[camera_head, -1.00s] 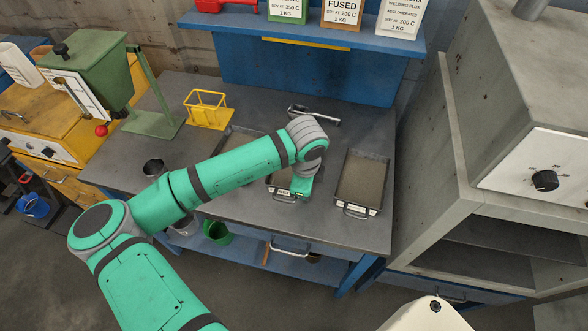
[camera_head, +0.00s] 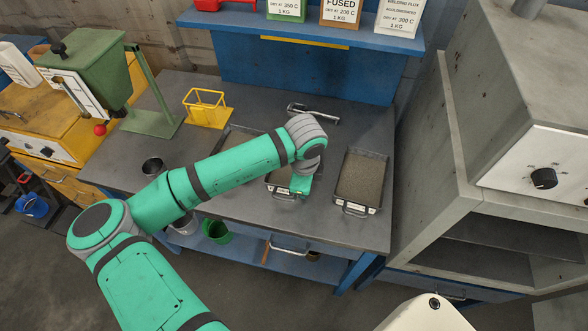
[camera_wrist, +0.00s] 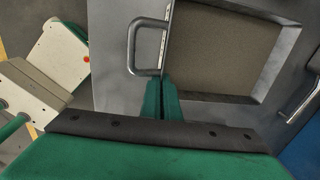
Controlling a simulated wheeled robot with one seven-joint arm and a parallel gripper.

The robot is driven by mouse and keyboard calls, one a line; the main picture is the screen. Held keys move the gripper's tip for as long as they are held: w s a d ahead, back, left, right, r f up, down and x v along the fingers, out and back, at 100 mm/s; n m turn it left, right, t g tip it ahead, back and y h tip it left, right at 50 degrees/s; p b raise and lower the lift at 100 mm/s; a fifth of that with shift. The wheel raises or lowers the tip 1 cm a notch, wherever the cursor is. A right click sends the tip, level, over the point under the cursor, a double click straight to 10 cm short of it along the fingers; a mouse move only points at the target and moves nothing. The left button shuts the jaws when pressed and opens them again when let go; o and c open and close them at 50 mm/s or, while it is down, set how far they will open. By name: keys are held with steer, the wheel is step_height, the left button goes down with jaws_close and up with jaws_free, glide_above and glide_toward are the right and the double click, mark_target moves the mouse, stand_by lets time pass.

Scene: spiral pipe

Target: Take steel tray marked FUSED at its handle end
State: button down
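Steel trays filled with grey-brown granules lie on the grey bench top. The middle tray (camera_head: 283,196) has a small label and a handle at its near end; I cannot read the label. In the wrist view the same tray (camera_wrist: 215,97) shows with its bent bar handle (camera_wrist: 133,47). My gripper (camera_wrist: 161,98) is at that tray's handle end, beside the handle. Its two green fingers are close together, one on each side of the end wall, and look shut on it. In the head view my gripper (camera_head: 301,187) partly hides this end.
Another tray (camera_head: 378,180) lies to the right and one (camera_head: 229,140) to the left, partly behind my arm. A metal tool (camera_head: 314,113) lies behind. A grey oven (camera_head: 540,160) stands at the right.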

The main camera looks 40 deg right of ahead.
steer(key=shift+r, duration=0.1)
steer(key=shift+r, duration=0.6)
steer(key=s+a+r, duration=0.2)
steer(key=s+r, duration=0.9)
steer(key=s, duration=0.2)
steer(key=shift+s+r, duration=0.3)
steer(key=shift+s, duration=0.1)
